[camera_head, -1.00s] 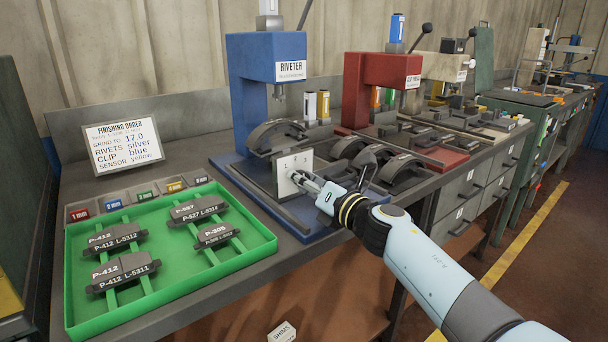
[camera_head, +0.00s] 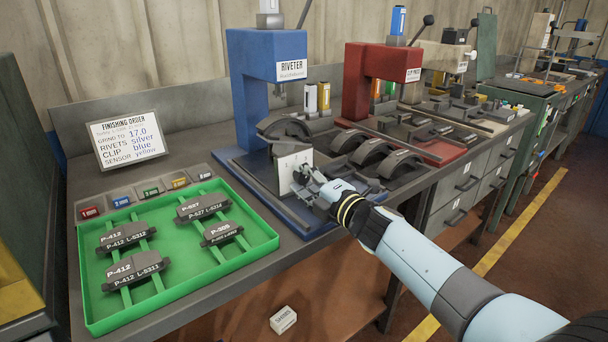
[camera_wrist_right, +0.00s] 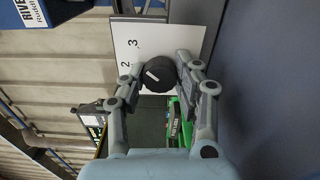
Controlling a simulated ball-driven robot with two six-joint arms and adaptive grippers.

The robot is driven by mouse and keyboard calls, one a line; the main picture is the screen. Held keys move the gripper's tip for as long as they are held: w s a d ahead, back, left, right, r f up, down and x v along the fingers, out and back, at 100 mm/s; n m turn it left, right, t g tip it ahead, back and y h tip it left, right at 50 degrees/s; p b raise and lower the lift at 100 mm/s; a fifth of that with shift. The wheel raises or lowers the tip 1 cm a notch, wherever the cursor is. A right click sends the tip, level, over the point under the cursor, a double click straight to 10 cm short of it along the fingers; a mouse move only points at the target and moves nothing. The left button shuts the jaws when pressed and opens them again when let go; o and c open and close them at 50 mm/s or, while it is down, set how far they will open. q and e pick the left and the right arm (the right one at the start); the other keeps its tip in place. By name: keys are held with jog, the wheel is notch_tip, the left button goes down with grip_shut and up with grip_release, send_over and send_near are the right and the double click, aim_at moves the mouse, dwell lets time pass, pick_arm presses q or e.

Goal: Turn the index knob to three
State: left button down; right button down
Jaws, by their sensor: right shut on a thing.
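The index knob (camera_wrist_right: 160,77) is a dark round knob with a white mark, on a white plate (camera_wrist_right: 150,42) printed with numbers; 2 and 3 are readable in the right wrist view. The white mark lies on the knob's left side, roughly toward the 2; its exact setting is hard to tell. My right gripper (camera_wrist_right: 160,70) is shut on the knob, one finger on each side. In the head view the right gripper (camera_head: 303,182) is at the front of the white plate (camera_head: 288,168) on the blue riveter (camera_head: 262,95), and it hides the knob. My left gripper is not in view.
An order card (camera_head: 125,139) stands at the back. A red press (camera_head: 364,90) and curved shoes (camera_head: 370,152) are right of the riveter.

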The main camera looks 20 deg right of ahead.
jog(key=shift+m, duration=0.6)
jog(key=shift+f, duration=0.1)
jog(key=c, duration=0.9)
grip_release()
jog(key=shift+c, duration=0.2)
jog(key=shift+s, duration=0.1)
jog(key=v, duration=1.1)
jog(key=shift+s+d, duration=0.15)
jog(key=shift+s, duration=0.25)
